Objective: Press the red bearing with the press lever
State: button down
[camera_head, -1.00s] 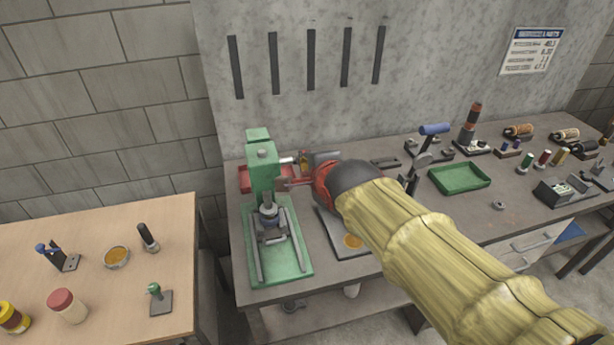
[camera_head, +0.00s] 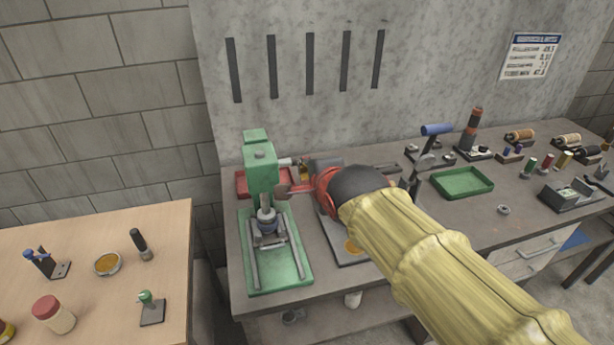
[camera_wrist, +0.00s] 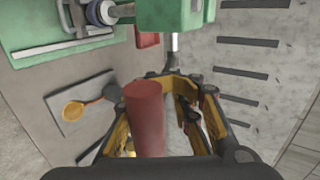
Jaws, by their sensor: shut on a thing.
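The green press (camera_head: 261,178) stands at the left end of the workbench, and it also shows at the top of the wrist view (camera_wrist: 172,14). A grey-blue round part (camera_head: 267,219) sits under its head; I cannot make out a red bearing there. A metal lever shaft (camera_wrist: 174,42) sticks out from the press head. My gripper (camera_head: 298,189) is beside the press, on its right. In the wrist view, a red cylinder (camera_wrist: 145,118), seemingly the lever's grip, lies between the fingers, and my gripper is shut on it. The exact contact is partly hidden.
A red tray (camera_head: 246,184) lies behind the press. A dark plate with an orange disc (camera_head: 351,246) lies under my arm. A green tray (camera_head: 462,184) and several tools fill the bench to the right. A wooden table (camera_head: 95,235) stands at the left.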

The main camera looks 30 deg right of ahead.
jog(key=c, duration=1.9)
grip_release()
jog(key=shift+s+f, duration=0.2)
jog(key=shift+f, duration=0.6)
jog(key=shift+o, duration=0.4)
jog(key=shift+d+r, duration=0.1)
jog(key=shift+r, duration=0.25)
jog(key=shift+s+r, duration=0.15)
jog(key=shift+r, duration=0.05)
jog(key=v, duration=1.1)
jog(key=shift+s+a, duration=0.15)
jog(key=shift+a, duration=0.05)
